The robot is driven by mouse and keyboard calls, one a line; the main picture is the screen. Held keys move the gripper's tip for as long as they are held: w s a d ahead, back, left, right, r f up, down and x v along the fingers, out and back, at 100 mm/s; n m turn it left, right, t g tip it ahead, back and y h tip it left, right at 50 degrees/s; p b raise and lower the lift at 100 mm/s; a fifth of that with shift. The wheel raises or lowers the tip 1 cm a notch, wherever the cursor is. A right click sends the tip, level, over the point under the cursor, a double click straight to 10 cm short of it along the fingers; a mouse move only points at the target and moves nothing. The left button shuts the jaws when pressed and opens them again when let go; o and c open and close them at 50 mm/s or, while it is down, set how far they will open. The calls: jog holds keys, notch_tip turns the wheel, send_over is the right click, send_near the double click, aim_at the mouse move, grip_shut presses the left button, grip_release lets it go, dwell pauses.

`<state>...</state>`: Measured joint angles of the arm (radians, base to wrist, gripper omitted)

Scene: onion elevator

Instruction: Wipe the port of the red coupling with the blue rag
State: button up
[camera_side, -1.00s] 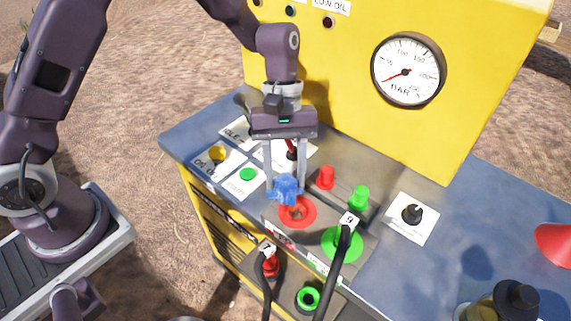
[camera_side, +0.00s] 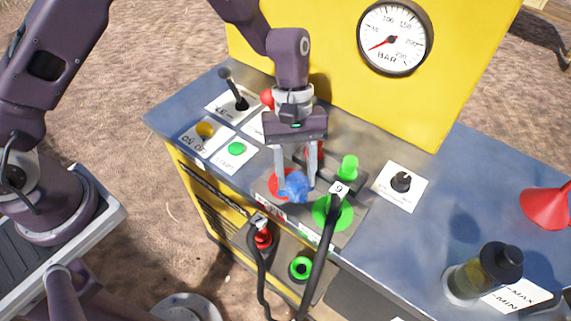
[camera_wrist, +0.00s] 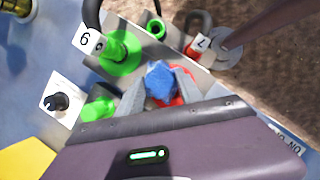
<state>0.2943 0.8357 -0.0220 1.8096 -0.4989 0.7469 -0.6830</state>
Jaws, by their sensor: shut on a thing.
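My gripper (camera_side: 295,183) is shut on the blue rag (camera_side: 294,189), a small crumpled bundle. In the side view the rag is over the right part of the red coupling (camera_side: 277,184), a red ring on the bench top. In the wrist view the rag (camera_wrist: 160,82) sits between the fingertips, with red coupling (camera_wrist: 181,92) showing beside and behind it. The rag and fingers hide the port, and I cannot tell whether the rag touches it.
A green coupling (camera_side: 328,216) with a black hose tagged 9 stands close to the right of the rag. A green cap (camera_side: 348,168) is behind it. A red hose plug tagged 7 (camera_side: 263,238) is on the front. A bottle (camera_side: 484,273) and red funnel (camera_side: 546,207) stand at right.

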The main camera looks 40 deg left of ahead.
jog(key=shift+d, duration=0.45)
jog(key=shift+a, duration=3.15)
notch_tip(320, 180, up, 8)
